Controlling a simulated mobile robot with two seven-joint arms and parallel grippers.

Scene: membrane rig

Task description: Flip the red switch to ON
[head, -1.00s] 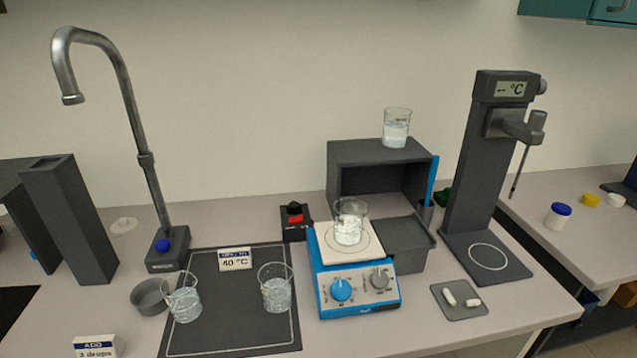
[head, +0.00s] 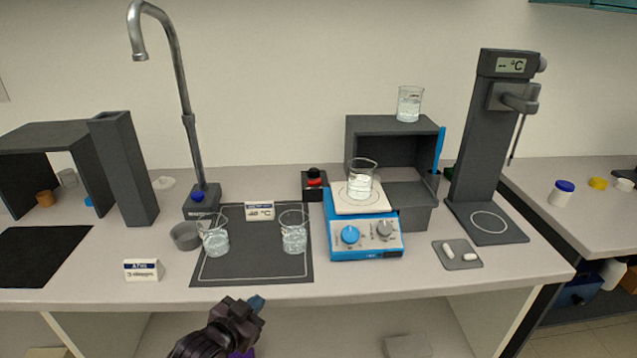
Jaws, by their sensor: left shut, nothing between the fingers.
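The red switch (head: 315,182) sits on a small black box (head: 313,194) on the bench, just left of the blue hotplate (head: 366,239). It has a red part with a black part behind it; its ON or OFF marking is too small to read. My left gripper (head: 258,303) is shut and empty, low in the head view in front of the bench's front edge, well short of the switch and apart from it. My right gripper is not in view.
A beaker (head: 361,184) stands on the hotplate. Two beakers with clear liquid (head: 215,240) (head: 294,236) stand on the dark mat (head: 250,270) between my left gripper and the switch. A label card (head: 260,211) and a tall faucet (head: 188,135) are nearby.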

